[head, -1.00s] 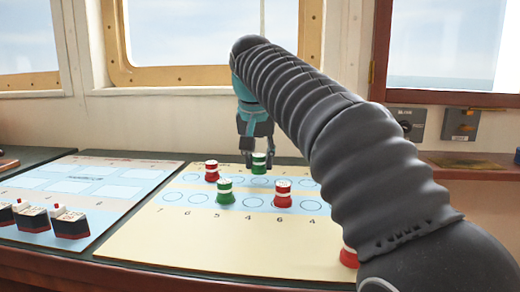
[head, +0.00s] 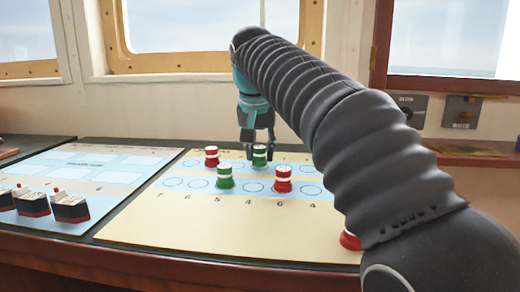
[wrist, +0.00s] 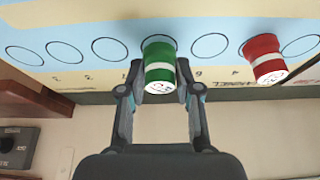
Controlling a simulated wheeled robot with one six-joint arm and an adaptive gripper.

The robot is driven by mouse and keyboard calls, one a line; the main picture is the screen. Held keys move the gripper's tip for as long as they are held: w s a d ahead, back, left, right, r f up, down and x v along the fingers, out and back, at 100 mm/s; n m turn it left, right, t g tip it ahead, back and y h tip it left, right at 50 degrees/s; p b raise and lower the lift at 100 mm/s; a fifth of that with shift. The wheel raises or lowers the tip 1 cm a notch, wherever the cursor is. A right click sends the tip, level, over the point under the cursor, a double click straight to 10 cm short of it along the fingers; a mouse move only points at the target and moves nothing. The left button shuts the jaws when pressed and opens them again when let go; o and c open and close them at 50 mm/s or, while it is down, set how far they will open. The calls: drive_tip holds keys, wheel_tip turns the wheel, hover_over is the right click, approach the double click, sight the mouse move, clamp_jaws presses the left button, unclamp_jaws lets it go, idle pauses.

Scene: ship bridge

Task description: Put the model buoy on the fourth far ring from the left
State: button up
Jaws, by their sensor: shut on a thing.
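The green model buoy (head: 260,155) with a white band is upright between the fingers of my gripper (head: 258,150). It is at the fourth ring from the left in the far row of the chart board (head: 200,225). In the wrist view the green buoy (wrist: 159,62) has my gripper's fingers (wrist: 160,82) closed against both sides. Its base covers most of that ring, and a bit of the outline shows around it. I cannot tell whether the base touches the board.
A red buoy (head: 211,157) stands on the second far ring. Another green buoy (head: 225,177) and a red buoy (head: 283,179) stand in the near row. One more red buoy (head: 350,240) is partly behind my arm. Ship models (head: 70,208) sit on the left board.

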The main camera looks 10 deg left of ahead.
drive_tip(key=shift+f, duration=0.35)
drive_tip(key=o, duration=1)
drive_tip(key=shift+r, duration=0.1)
drive_tip(key=v, duration=1.1)
drive_tip(key=shift+s+r, duration=0.15)
drive_tip(key=shift+r, duration=0.25)
